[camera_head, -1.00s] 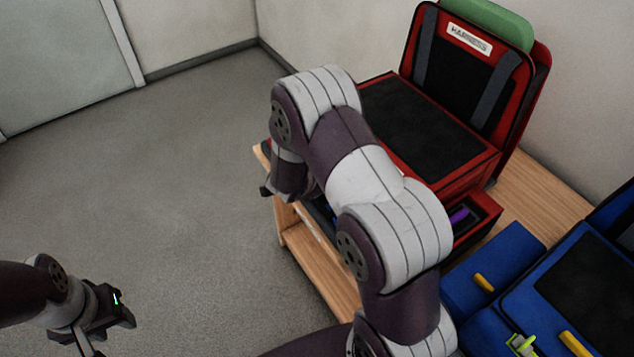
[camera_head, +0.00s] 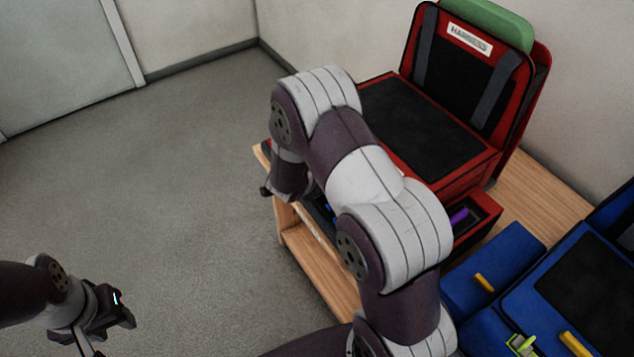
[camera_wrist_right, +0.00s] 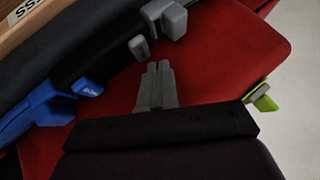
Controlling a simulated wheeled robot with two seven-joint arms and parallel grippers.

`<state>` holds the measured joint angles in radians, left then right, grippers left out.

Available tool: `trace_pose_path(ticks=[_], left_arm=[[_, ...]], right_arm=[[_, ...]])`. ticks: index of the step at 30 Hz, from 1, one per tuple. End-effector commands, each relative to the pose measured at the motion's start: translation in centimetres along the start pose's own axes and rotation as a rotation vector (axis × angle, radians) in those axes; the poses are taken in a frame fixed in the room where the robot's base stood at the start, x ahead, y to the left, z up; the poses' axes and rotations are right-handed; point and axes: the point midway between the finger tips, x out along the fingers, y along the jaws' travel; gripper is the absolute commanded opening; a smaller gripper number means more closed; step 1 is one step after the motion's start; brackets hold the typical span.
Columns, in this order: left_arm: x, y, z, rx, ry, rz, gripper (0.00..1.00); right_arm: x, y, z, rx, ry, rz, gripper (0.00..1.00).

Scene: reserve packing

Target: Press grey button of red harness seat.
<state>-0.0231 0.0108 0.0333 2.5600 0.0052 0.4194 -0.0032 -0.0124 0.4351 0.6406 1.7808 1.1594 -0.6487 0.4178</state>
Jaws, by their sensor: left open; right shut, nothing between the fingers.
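The red harness seat (camera_head: 475,165) stands on the wooden bench at the upper right of the head view, with a black cushion and a "HARNESS" label. My right arm covers its front left side. In the right wrist view, my right gripper (camera_wrist_right: 158,68) is shut and empty over a red surface (camera_wrist_right: 215,55). A small grey block (camera_wrist_right: 139,47), which may be the grey button, lies just beyond its fingertips to the left. A larger grey piece (camera_wrist_right: 172,20) is farther up. I cannot tell whether the fingertips touch anything. My left gripper (camera_head: 118,318) is open and empty, low at the left.
A blue seat (camera_head: 500,290) stands at the lower right on the wooden bench (camera_head: 545,195). A blue piece (camera_wrist_right: 45,100) and a yellow-green tab (camera_wrist_right: 261,98) flank the fingers in the wrist view. The grey floor (camera_head: 150,190) at left is clear.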

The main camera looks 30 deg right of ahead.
Motion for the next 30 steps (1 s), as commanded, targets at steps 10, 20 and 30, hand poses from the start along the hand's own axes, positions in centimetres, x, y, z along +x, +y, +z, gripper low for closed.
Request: trace_pose_path(ticks=[10,20,30], left_arm=[[0.18,0.00,0.02,0.000,0.000,0.000,0.43],[0.40,0.00,0.05,0.000,0.000,0.000,0.43],[0.54,0.00,0.07,0.000,0.000,0.000,0.43]], right_arm=[[0.21,0.17,0.15,0.000,0.000,0.000,0.00],[0.58,0.43,0.42,0.000,0.000,0.000,0.00],[0.72,0.53,0.52,0.000,0.000,0.000,0.00]])
